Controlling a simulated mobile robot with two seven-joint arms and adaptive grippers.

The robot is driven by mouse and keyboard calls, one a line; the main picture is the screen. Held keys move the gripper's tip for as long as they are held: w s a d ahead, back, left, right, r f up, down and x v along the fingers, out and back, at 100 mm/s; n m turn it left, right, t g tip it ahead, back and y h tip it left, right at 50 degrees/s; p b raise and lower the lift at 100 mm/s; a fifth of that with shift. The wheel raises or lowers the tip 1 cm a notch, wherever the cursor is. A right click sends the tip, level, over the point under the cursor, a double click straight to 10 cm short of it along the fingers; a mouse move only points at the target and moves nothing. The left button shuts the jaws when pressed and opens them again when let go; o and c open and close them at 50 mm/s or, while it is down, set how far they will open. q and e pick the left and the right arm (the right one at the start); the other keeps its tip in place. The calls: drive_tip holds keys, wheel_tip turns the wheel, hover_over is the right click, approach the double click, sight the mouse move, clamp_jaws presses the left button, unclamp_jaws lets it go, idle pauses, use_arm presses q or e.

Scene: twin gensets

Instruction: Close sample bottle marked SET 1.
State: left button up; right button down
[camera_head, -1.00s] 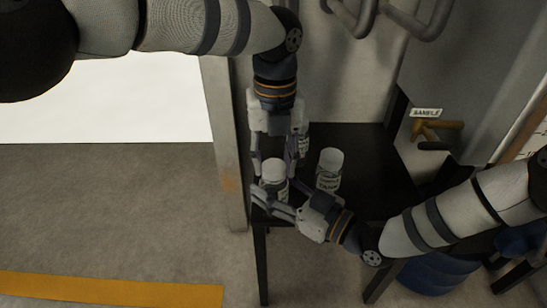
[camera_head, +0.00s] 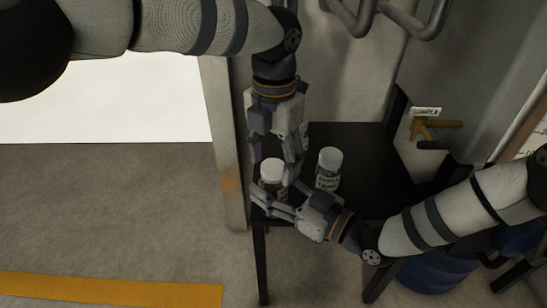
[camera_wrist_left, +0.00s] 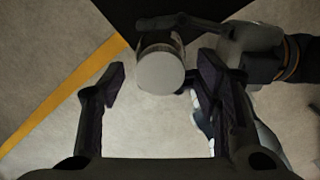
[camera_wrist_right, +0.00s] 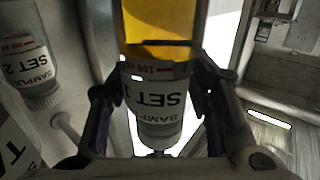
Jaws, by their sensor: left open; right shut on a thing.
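The SET 1 sample bottle (camera_wrist_right: 160,90) holds amber liquid and has a label reading SET 1 in the right wrist view. My right gripper (camera_head: 270,194) is shut on its body from the side, low in the head view. Its white cap (camera_head: 272,166) faces up in the head view; the cap also shows from above in the left wrist view (camera_wrist_left: 160,72). My left gripper (camera_head: 275,168) comes down from above, open, with its fingers on either side of the cap and apart from it. Whether the cap is seated is hidden.
A bottle labelled SET 2 (camera_wrist_right: 32,65) shows in the right wrist view. A post (camera_head: 222,140) stands close on the left.

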use_arm(q)
drive_tip(key=shift+r, duration=0.1)
wheel_tip(320, 180, up, 4)
drive_tip(key=shift+r, duration=0.15)
drive_tip(key=shift+c, duration=0.3)
